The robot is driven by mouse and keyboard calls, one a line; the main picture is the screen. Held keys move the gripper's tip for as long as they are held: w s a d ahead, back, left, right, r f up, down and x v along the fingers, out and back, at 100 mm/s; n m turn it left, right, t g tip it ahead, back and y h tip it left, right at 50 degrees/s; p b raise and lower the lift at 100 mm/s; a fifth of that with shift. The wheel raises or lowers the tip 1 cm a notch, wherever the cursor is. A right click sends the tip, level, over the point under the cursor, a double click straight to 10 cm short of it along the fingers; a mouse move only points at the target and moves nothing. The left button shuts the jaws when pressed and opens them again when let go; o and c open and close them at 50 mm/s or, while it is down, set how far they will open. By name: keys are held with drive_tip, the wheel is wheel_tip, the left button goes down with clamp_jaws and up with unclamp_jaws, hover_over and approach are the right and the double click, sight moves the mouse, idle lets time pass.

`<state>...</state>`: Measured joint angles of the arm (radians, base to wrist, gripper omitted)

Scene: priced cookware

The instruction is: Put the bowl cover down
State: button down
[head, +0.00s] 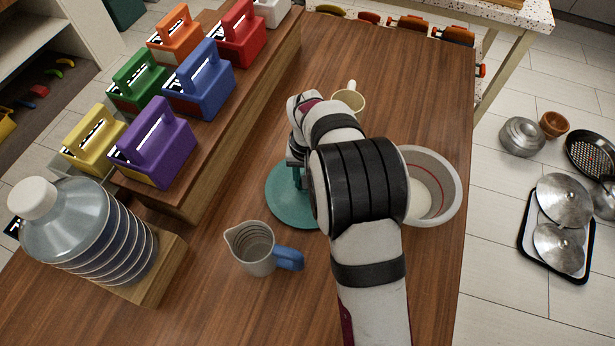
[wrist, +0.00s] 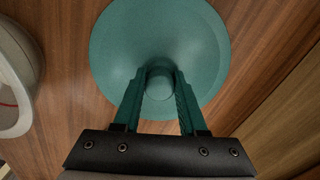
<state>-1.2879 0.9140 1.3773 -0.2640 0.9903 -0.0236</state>
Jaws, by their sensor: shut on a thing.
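The bowl cover (head: 283,208) is a round teal disc with a knob in its middle. In the head view it shows left of my arm, partly hidden by it, low over the wooden table. In the wrist view the cover (wrist: 205,50) is seen from above. My gripper (wrist: 160,80) is shut on its knob, one finger on each side. In the head view my gripper (head: 297,172) is mostly hidden behind my arm. I cannot tell whether the cover touches the table. The bowl (head: 448,205), white-grey with a red line inside, stands uncovered to the right.
A grey measuring jug (head: 255,252) with a blue handle stands just in front of the cover. A cream cup (head: 349,98) is behind. A raised wooden shelf (head: 235,115) with several coloured boxes and a large bottle (head: 95,235) line the left. Bare table (head: 400,70) lies at the back.

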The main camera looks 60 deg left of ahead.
drive_tip(key=shift+c, duration=2.3)
unclamp_jaws()
wheel_tip(320, 180, up, 12)
drive_tip(key=w+d+r+m, duration=0.3)
drive_tip(key=w+d, duration=0.1)
drive_tip(key=d, duration=0.4)
drive_tip(key=w+d+r+m, duration=0.2)
drive_tip(key=w+d+r, duration=0.1)
drive_tip(key=d, duration=0.5)
drive_tip(key=w+d+r+m, duration=0.3)
drive_tip(key=w+d, duration=0.1)
drive_tip(key=d, duration=0.5)
drive_tip(key=s+d+f+m+y, duration=0.1)
drive_tip(key=s+d+m, duration=0.3)
drive_tip(key=d, duration=0.5)
drive_tip(key=s+d+f+m, duration=0.1)
drive_tip(key=s+d+m, duration=0.4)
drive_tip(key=s+d, duration=0.2)
drive_tip(key=shift+s+d+f+m+y, duration=0.2)
drive_tip(key=shift+s+d+m+y, duration=0.15)
drive_tip(key=shift+d, duration=0.8)
